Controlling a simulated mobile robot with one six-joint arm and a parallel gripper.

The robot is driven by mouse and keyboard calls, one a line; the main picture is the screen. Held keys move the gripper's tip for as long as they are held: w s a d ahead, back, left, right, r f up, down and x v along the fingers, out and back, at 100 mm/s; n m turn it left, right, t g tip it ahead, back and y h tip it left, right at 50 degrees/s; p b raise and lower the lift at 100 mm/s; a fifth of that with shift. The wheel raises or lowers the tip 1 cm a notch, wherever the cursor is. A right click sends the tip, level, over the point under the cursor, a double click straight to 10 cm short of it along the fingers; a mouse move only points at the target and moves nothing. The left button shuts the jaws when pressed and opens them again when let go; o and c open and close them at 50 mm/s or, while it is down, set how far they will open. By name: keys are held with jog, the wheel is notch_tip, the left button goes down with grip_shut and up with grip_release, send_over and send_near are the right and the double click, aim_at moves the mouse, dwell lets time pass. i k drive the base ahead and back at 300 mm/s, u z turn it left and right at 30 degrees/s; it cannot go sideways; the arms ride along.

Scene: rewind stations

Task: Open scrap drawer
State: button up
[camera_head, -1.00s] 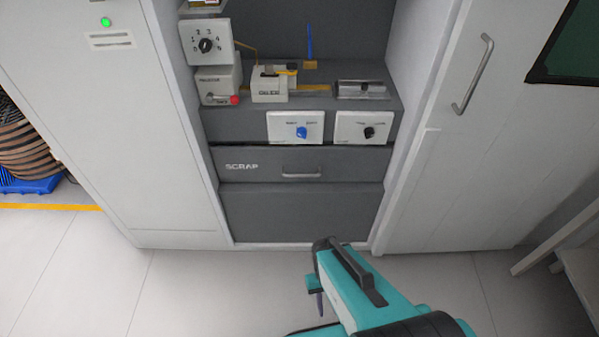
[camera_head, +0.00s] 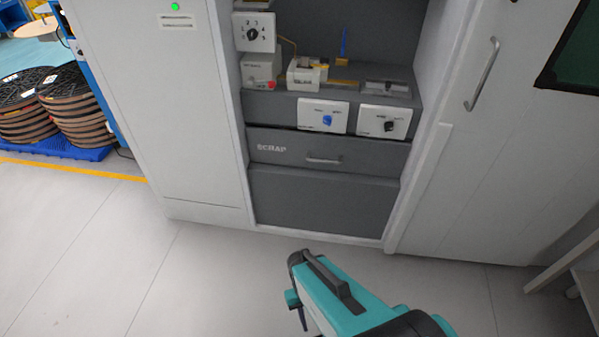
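The scrap drawer (camera_head: 355,158) is a dark grey front with the white word SCRAP at its left. It sits below the two white knob panels of the bench and looks shut. Its handle (camera_head: 324,160) is a thin metal bar near the middle of the front. My teal arm reaches in from the bottom of the view, in front of the cabinet. The end of my gripper (camera_head: 302,319) shows only as a small dark tip beneath the arm, well short of the handle and apart from it. Its fingers are mostly hidden, and I see nothing held.
White panels with a blue knob (camera_head: 327,120) and a black knob (camera_head: 389,126) are above the drawer. A white door with a long handle (camera_head: 482,74) stands at right. Cable reels (camera_head: 77,112) sit on a blue pallet at left. The floor before the cabinet is clear.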

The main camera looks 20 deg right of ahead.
aim_at(331, 152)
jog(key=u, duration=0.2)
jog(key=k, duration=0.55)
jog(key=u, duration=0.65)
jog(key=k, duration=0.5)
jog(key=u, duration=0.25)
jog(key=i, duration=0.75)
jog(key=z, duration=0.6)
jog(key=i, duration=1)
jog(key=z, duration=0.15)
